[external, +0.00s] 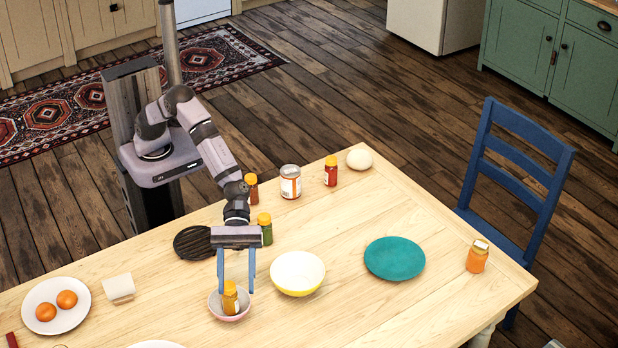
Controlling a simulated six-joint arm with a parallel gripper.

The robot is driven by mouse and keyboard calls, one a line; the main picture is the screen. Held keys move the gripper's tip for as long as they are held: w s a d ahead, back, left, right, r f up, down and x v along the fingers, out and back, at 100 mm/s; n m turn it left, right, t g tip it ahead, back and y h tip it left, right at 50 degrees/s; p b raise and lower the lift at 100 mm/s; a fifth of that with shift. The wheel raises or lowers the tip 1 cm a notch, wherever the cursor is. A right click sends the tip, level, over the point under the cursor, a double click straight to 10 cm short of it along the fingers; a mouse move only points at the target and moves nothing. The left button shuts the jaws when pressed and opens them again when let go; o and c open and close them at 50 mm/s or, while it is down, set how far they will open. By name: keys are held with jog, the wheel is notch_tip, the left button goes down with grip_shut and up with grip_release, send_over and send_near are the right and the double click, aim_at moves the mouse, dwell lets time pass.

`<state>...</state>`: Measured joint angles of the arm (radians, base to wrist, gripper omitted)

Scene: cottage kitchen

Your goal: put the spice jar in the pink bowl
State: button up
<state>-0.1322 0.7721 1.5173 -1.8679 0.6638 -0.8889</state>
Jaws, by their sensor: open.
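A spice jar (230,299) with a yellow lid and amber-brown contents stands roughly upright inside the small pink bowl (215,308), near the front of the table. My gripper (236,286) points down over the bowl, its two blue fingers spread apart on either side of the jar. The gripper is open, with a visible gap between the jar and the right finger. Whether the left finger touches the jar or the bowl rim, I cannot tell.
A yellow bowl (298,274) with a white inside stands close right of the pink bowl. Behind are a green jar (266,232), a brown jar (251,190), a can (290,182) and a red jar (331,172). A teal plate (395,258) lies farther right.

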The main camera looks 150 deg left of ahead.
jog(key=b+v, duration=0.1)
jog(key=v, duration=0.9)
jog(key=shift+s, duration=0.1)
jog(key=s+d+m+g+y+p, duration=0.1)
jog(key=s+d+m+g+p, duration=0.3)
jog(key=s+m, duration=0.45)
jog(key=s+d+m+g+p, duration=0.35)
jog(key=s+m, duration=0.25)
jog(key=s, duration=0.6)
jog(key=s+a+m+g+y+p, duration=0.2)
jog(key=s+a+m+y, duration=0.1)
jog(key=s+m, duration=0.4)
jog(key=s+a+m+g+y+p, duration=0.2)
jog(key=s+a+m, duration=0.3)
jog(key=s+m, duration=0.3)
jog(key=shift+s+a+r+y+p, duration=0.25)
jog(key=shift+s+y+p, duration=0.35)
jog(key=shift+s+p, duration=0.35)
